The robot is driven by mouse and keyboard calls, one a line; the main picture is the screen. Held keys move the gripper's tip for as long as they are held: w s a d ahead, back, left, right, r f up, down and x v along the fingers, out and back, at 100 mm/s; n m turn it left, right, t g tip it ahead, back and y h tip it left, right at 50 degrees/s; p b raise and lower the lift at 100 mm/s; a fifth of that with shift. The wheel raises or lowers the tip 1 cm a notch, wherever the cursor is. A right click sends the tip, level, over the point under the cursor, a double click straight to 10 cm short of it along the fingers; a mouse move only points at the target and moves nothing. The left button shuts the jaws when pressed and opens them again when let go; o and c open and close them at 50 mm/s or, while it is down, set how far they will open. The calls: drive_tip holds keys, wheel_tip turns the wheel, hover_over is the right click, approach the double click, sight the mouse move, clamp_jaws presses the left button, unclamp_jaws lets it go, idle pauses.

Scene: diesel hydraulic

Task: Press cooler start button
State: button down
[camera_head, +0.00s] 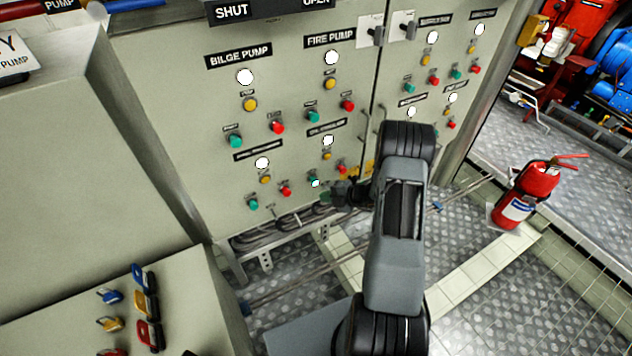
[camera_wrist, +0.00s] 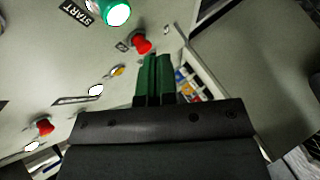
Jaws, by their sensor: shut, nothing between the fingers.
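A grey control panel (camera_head: 200,110) carries groups of green and red buttons with white and yellow lamps. In the lower middle group, under a small label (camera_head: 326,128) too blurred to read surely, a green button (camera_head: 314,182) has a bright lit centre. A red button (camera_head: 341,169) is to its upper right. My gripper (camera_head: 328,196) is just right of and below the green button. In the wrist view, a glowing green button (camera_wrist: 118,12) beside a START label sits above and left of my gripper's shut, empty green fingers (camera_wrist: 155,60). Contact with the button cannot be told.
Cables (camera_head: 290,220) and a low bracket run beneath the panel. A grey cabinet (camera_head: 80,170) stands at left, with coloured padlocks (camera_head: 140,300) below. A red fire extinguisher (camera_head: 525,195) stands on the floor at right. Metal floor plates lie around my arm.

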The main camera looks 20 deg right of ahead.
drive_tip(key=shift+s+d, duration=0.1)
drive_tip(key=shift+s, duration=0.75)
idle(0.3)
